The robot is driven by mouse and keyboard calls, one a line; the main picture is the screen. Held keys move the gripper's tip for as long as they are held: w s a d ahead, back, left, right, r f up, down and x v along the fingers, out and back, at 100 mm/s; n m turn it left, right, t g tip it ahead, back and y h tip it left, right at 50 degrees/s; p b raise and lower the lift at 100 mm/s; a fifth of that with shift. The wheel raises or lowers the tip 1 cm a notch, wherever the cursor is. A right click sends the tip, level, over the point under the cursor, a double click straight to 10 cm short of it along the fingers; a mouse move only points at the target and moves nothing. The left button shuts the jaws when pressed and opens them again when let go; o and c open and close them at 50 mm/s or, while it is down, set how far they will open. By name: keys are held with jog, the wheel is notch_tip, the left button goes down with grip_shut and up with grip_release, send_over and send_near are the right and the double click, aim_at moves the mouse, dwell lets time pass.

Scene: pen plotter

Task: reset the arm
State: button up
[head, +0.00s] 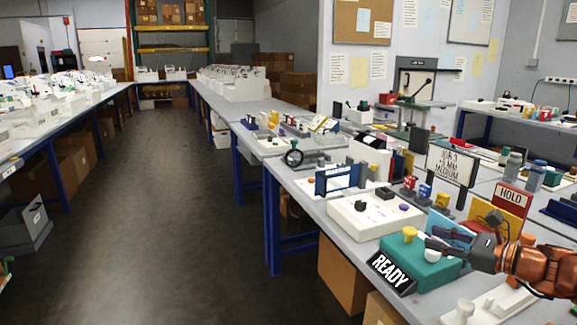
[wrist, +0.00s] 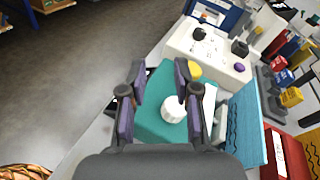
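My gripper (wrist: 161,80) is open in the wrist view, its two dark fingers spread above a teal box (wrist: 155,121). A white round knob (wrist: 173,108) on the box shows between the fingers and appears untouched. A yellow knob (wrist: 194,71) is on the box beyond it, near the right fingertip. In the head view, my gripper (head: 447,249) reaches in from the right over the teal box (head: 425,272), close to the white knob (head: 433,243). The yellow knob (head: 410,233) stands clear to the left. The gripper holds nothing that I can see.
A black READY sign (head: 391,272) leans at the box's front. A white box with dark knobs (head: 372,217) stands behind. A blue panel (wrist: 245,123) and a red HOLD sign (head: 513,198) stand close on the right. The floor (head: 170,200) to the left is clear.

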jog(key=s+a+r+n+g+p, duration=0.2)
jog(key=s+a+n+g+p, duration=0.4)
jog(key=a, duration=0.6)
jog(key=s+a+r+n+g+p, duration=0.2)
jog(key=s+a+n+g, duration=0.2)
jog(key=s+a+n, duration=0.6)
jog(key=s+a+n+g+h+p, duration=0.3)
jog(key=s+a+h+p, duration=0.15)
jog(key=s, duration=0.35)
jog(key=s+d+r+n+g+h+p, duration=0.1)
jog(key=s+d+r+n+h+p, duration=0.1)
jog(key=s+d+n+h+p, duration=0.3)
jog(key=shift+s+d+r+n+h+p, duration=0.3)
jog(key=shift+s+d+p, duration=0.25)
jog(key=shift+s+d, duration=1.8)
